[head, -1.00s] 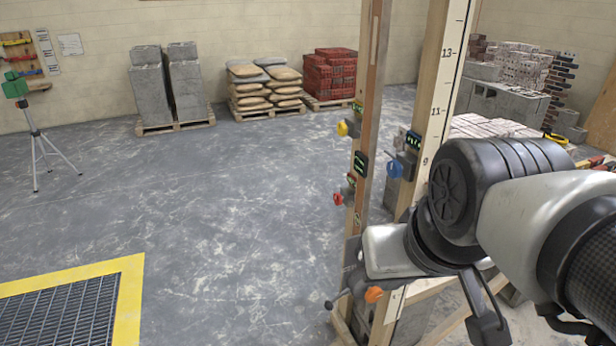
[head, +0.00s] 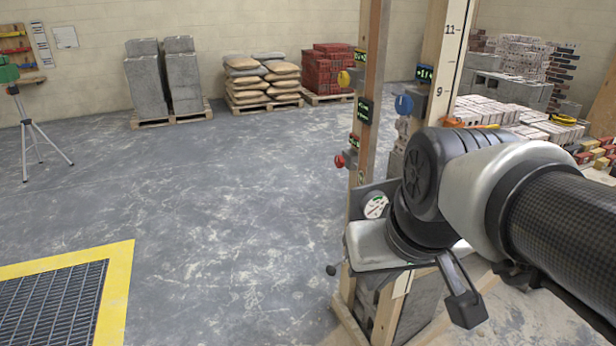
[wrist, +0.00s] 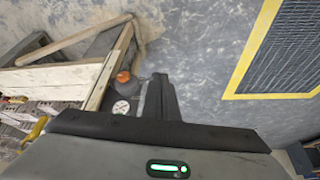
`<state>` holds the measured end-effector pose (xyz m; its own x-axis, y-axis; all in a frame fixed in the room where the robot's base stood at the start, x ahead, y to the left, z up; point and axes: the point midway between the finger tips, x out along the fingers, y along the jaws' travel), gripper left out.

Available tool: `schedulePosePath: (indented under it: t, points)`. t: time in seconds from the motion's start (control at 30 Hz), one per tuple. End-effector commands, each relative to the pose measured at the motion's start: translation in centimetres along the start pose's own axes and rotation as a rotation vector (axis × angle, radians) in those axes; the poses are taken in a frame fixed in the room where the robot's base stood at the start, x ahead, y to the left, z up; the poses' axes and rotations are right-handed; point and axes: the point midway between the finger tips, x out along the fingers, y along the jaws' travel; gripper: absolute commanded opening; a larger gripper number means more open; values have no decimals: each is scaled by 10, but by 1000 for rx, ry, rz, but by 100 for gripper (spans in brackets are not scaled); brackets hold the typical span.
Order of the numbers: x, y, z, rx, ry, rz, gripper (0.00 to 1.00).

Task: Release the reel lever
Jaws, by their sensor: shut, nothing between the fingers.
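The reel lever seems to be a thin dark rod with a black ball end (head: 331,270), left of the near post's foot in the head view. A grey plate with a round white dial (head: 375,207) is above it on that post. The dial also shows in the wrist view (wrist: 121,107), with an orange knob (wrist: 123,76) beyond it. My gripper (wrist: 160,82) shows dark fingers, shut and empty, just right of the dial and knob. I cannot tell whether they touch anything. In the head view my wrist hides the fingers and part of the reel.
Two wooden posts (head: 368,120) carry coloured knobs and small displays. A yellow-edged floor grate (head: 118,300) is at lower left, a tripod (head: 45,140) at far left. Block, sack and brick pallets line the back. Open floor lies left of the posts.

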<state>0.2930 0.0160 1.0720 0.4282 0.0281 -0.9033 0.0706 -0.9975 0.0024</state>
Motion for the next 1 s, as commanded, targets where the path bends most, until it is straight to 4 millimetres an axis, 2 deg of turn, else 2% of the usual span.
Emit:
schedulePosePath:
  t: [0.17, 0.37, 0.53, 0.67, 0.77, 0.87, 1.0]
  points:
    - [28, -17, -15, -43, -92, -65, 0]
    - [76, -32, -11, 36, -283, -244, 0]
    - [128, -47, -11, 203, -440, -525, 0]
    - [167, -52, -24, 370, -472, -767, 0]
    - [198, -46, -38, 520, -437, -948, 0]
    - [232, -30, -54, 685, -350, -1109, 0]
    - [286, 10, -67, 940, -151, -1274, 0]
